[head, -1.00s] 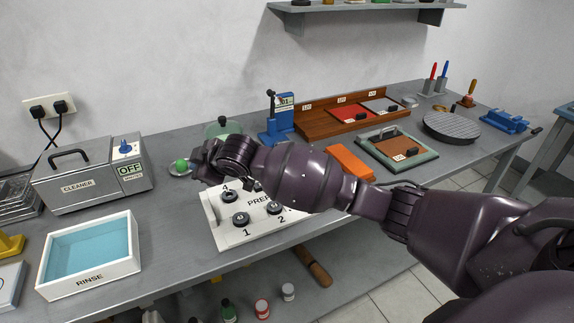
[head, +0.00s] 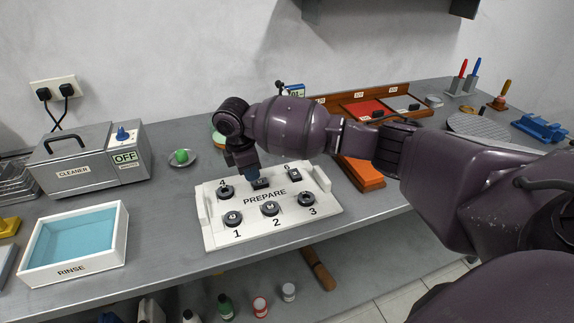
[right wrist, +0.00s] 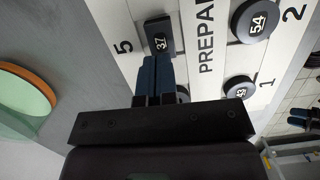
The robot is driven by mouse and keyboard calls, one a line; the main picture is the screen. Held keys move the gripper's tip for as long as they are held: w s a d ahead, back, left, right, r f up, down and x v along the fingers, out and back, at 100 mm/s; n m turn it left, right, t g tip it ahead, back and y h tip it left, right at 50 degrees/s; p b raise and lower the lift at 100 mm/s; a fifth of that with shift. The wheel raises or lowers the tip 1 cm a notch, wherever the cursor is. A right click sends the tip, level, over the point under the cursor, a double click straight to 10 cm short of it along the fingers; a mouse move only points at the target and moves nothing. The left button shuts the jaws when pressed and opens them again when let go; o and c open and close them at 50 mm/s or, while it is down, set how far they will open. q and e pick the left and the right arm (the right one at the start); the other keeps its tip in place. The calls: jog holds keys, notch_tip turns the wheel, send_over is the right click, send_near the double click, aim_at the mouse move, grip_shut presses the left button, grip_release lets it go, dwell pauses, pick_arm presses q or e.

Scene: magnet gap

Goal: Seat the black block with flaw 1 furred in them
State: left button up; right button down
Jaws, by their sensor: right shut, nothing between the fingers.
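The white PREPARE tray (head: 217,238) holds several small black blocks on numbered spots. A rectangular black block marked 37 (right wrist: 160,37) sits at spot 5; it also shows in the head view (head: 261,184). Round black blocks sit at spot 1 (head: 233,218), spot 2 (head: 270,208), spot 3 (head: 306,198) and spot 4 (head: 225,191). A rectangular one sits at spot 6 (head: 292,174). My right gripper (right wrist: 155,62) is shut and empty, its blue fingertips pointing down at the 37 block's edge; I cannot tell if they touch. No flaw is readable. My left gripper is out of view.
The rinse tub (head: 122,240) and the cleaner (head: 80,165), marked OFF, stand left. A dish with a green ball (head: 181,156) lies behind the tray. Bare bench separates tub and tray.

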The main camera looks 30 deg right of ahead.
aim_at(298, 173)
jog(key=s+d, duration=0.1)
jog(key=d, duration=0.2)
jog(key=s+d, duration=0.1)
jog(key=d, duration=0.3)
jog(key=s+d, duration=0.1)
jog(key=d, duration=0.3)
jog(key=shift+s, duration=0.1)
jog(key=shift+s+d+f, duration=0.1)
jog(key=shift+d, duration=0.35)
jog(key=shift+a+f, duration=0.1)
jog(key=shift+f, duration=0.4)
jog(key=shift+a, duration=0.1)
jog(key=shift+f, duration=0.25)
